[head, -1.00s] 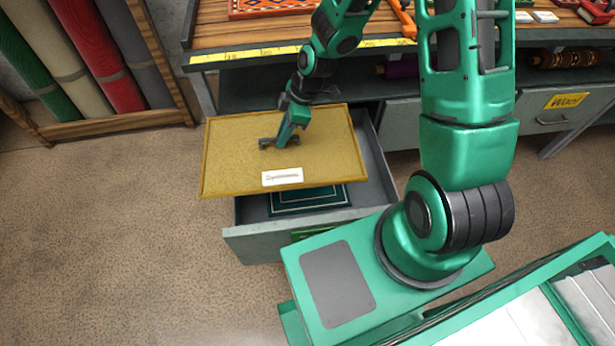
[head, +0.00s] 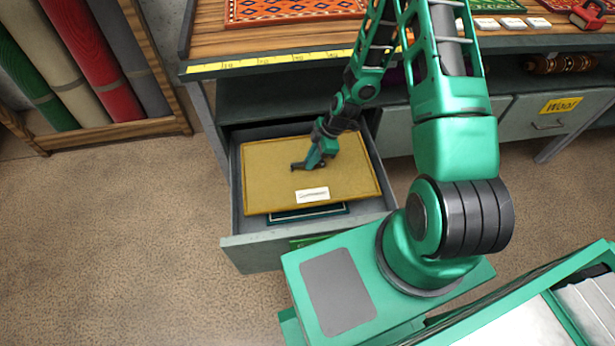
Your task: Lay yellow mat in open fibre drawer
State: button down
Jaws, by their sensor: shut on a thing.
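The yellow mat (head: 280,178) is a flat rectangle with a darker edge and a white label (head: 312,195) near its front edge. It lies level within the outline of the open grey drawer (head: 262,250). A dark teal mat (head: 300,215) shows from under its front edge. My gripper (head: 312,165) is over the middle of the yellow mat and is shut on it. The fingertips are small and partly hidden by the wrist. I cannot tell whether the yellow mat rests on the teal one or hangs just above it.
A workbench (head: 225,52) with a yellow measuring tape along its edge stands behind the drawer. A shut drawer labelled Wool (head: 560,110) is at the right. Rolled rugs (head: 95,60) stand in a wooden rack at the left. The floor at the left is clear.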

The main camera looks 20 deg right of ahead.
aim_at(313, 169)
jog(key=shift+a+f, duration=0.1)
jog(key=shift+f, duration=3.55)
jog(key=shift+f, duration=0.4)
jog(key=c, duration=1.8)
grip_release()
jog(key=shift+o, duration=0.2)
